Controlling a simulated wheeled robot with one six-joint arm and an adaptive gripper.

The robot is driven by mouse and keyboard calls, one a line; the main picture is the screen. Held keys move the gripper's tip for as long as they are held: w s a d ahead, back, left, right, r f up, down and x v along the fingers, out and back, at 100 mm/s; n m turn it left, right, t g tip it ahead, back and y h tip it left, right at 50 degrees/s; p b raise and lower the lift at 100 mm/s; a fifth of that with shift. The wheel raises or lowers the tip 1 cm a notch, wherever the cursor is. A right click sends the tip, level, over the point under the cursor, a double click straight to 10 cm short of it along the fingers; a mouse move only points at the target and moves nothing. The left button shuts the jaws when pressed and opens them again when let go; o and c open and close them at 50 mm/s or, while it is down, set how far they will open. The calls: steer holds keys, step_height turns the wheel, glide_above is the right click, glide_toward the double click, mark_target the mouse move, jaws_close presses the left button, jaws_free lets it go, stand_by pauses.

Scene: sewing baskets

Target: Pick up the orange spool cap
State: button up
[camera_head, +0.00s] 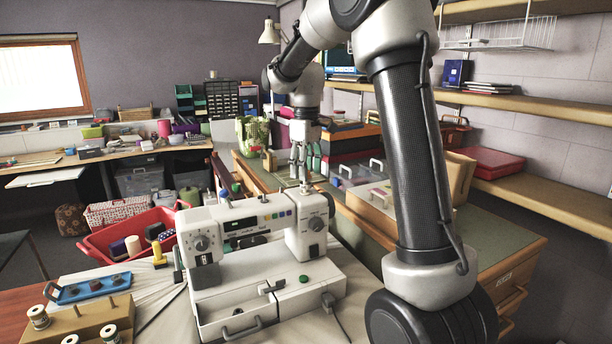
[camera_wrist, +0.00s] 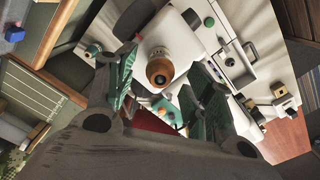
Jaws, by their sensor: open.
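In the wrist view, a brownish-orange round piece with a dark centre (camera_wrist: 160,72) sits at the end of a pale cylinder and looks like the orange spool cap. It lies between the open fingers, and I cannot tell how far beyond the fingertips it is. My gripper (camera_head: 299,172) hangs behind the white sewing machine (camera_head: 225,290) in the head view, pointing down. In the wrist view, my gripper (camera_wrist: 163,85) shows two teal-padded fingers spread apart with nothing held. I cannot make out the cap for certain in the head view.
A small teal-and-orange item (camera_wrist: 165,112) lies lower between the fingers. A red basket (camera_head: 97,246) stands left of the machine. A blue tray (camera_head: 92,288) and a wooden spool stand (camera_head: 85,322) are at front left. Clear boxes (camera_head: 358,172) stand right of the gripper.

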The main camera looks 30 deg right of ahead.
steer(key=c, duration=0.8)
steer(key=shift+r, duration=0.1)
